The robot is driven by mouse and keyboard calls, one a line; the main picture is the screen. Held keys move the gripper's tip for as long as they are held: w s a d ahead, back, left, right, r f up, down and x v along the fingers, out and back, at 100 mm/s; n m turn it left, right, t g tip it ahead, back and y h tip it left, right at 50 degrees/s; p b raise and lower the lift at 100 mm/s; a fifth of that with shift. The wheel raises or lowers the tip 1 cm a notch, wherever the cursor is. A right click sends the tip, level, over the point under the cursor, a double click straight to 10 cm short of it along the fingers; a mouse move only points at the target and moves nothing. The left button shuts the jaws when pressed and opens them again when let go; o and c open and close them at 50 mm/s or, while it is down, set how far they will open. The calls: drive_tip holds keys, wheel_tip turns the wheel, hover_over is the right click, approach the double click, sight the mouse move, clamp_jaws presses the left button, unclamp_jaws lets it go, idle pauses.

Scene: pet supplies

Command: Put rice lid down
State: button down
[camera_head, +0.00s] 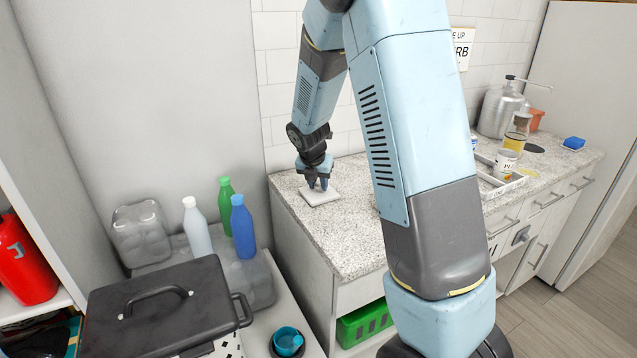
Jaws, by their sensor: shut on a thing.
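A flat, pale square lid (322,196), which I take to be the rice lid, is at the left end of the speckled countertop (345,236). My gripper (318,186) points down over the lid and is shut on it. The lid looks level and at or just above the counter; I cannot tell whether it touches. The grip point is partly hidden by the fingers. No rice container can be made out for sure; my arm hides the middle of the counter.
A white tray (487,187) with a can (504,163), a metal canister (499,110) and a blue sponge-like block (574,143) are on the counter's right. Left, a lower surface holds bottles (243,227) and a black lidded pot (155,310). Counter around the lid is clear.

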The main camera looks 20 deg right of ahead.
drive_tip(key=c, duration=0.8)
unclamp_jaws()
drive_tip(key=shift+c, duration=0.2)
drive_tip(key=s+r+m, duration=0.3)
drive_tip(key=s+r, duration=0.2)
drive_tip(key=r, duration=0.3)
drive_tip(key=s+r+m, duration=0.4)
drive_tip(key=s+r, duration=0.1)
drive_tip(key=r, duration=0.3)
drive_tip(key=s+r+m+t+y, duration=0.1)
drive_tip(key=s+r+m, duration=0.2)
drive_tip(key=s+m, duration=0.8)
drive_tip(key=s+r+m+t+y, duration=0.1)
drive_tip(key=s+r+m, duration=0.2)
drive_tip(key=s+m, duration=0.8)
drive_tip(key=shift+s+d+r, duration=0.15)
drive_tip(key=shift+s+d, duration=0.15)
drive_tip(key=shift+s, duration=0.9)
